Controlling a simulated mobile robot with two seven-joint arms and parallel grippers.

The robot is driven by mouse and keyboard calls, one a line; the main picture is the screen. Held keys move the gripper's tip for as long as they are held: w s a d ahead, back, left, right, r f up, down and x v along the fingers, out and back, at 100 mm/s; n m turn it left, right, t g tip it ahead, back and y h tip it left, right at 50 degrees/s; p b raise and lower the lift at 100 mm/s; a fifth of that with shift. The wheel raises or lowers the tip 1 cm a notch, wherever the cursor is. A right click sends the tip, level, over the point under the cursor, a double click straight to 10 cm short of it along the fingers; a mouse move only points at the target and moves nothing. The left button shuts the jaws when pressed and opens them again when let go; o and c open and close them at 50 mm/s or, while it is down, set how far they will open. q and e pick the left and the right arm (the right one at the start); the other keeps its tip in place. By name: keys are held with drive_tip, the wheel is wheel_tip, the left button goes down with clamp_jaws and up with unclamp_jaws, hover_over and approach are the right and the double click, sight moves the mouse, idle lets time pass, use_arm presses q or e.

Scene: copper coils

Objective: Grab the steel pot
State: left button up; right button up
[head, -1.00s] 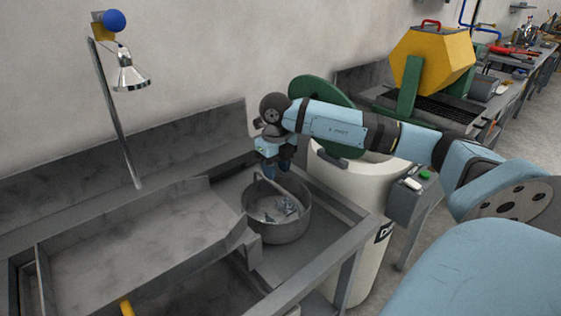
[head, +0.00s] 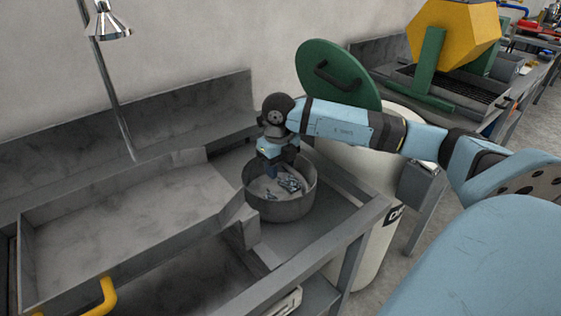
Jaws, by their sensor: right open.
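The steel pot (head: 282,208) is a round grey pan with grey-blue metal pieces (head: 289,183) inside. My right gripper (head: 272,174) points down over the pot's back left rim. It is open, and its fingertips are small and dark against the pot. I cannot tell whether the fingers touch the pot or its handle. My left gripper is out of view.
A grey metal tray (head: 120,225) with raised walls lies left of the pot. A bench rail (head: 330,242) runs in front. A pale barrel (head: 375,245) and its green lid (head: 335,72) stand at the right.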

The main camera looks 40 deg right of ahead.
drive_tip(key=shift+f, duration=0.2)
idle(0.4)
clamp_jaws()
